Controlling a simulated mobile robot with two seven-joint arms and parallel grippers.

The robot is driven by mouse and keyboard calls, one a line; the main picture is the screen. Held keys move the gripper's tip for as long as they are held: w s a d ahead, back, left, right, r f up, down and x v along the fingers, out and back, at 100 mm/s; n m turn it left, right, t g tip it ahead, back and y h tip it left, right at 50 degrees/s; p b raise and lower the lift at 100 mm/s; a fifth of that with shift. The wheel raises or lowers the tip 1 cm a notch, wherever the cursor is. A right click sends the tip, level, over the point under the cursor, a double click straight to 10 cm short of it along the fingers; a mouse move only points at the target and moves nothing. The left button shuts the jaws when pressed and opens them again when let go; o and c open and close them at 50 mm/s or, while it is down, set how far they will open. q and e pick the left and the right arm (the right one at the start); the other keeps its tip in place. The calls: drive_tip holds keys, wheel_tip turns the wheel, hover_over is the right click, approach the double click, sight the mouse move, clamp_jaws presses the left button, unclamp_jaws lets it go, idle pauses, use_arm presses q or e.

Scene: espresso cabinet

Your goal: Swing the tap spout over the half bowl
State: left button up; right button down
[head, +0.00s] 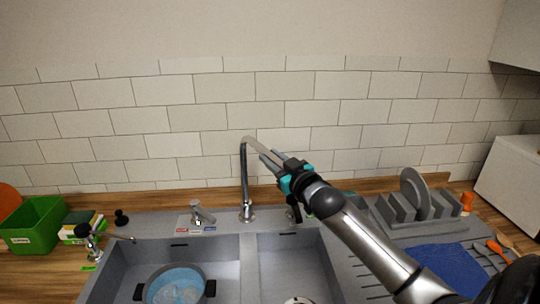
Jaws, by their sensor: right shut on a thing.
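The chrome tap (244,180) stands on the sink's back ledge between the two bowls. Its spout (252,142) bends at the top and points to the right and forward. My right gripper (272,158) reaches in from the lower right and is shut on the spout's outer part; the fingers partly hide the spout's end. The narrower right bowl (290,262), apparently the half bowl, lies below the gripper, with its right side partly behind my arm. The wider left bowl (220,262) is left of the divider. My left gripper is not in view.
A pot (146,291) with bluish contents sits in the left bowl. A mixer lever (202,212) and a small side spout (92,242) stand on the ledge. A green crate (36,226) is at left; a dish rack (420,228) and blue cloth (448,270) are at right.

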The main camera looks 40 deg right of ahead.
drive_tip(key=shift+d+r+n+y, duration=0.15)
drive_tip(key=shift+d+n+y, duration=0.15)
drive_tip(key=shift+d+y, duration=0.25)
drive_tip(key=c, duration=0.7)
unclamp_jaws()
drive_tip(key=shift+o, duration=0.2)
drive_tip(key=shift+s+a+f, duration=0.1)
drive_tip(key=shift+s+f, duration=0.15)
drive_tip(key=shift+s, duration=0.4)
drive_tip(key=s, duration=1.4)
drive_tip(key=shift+a+r, duration=0.15)
drive_tip(key=shift+a, duration=0.25)
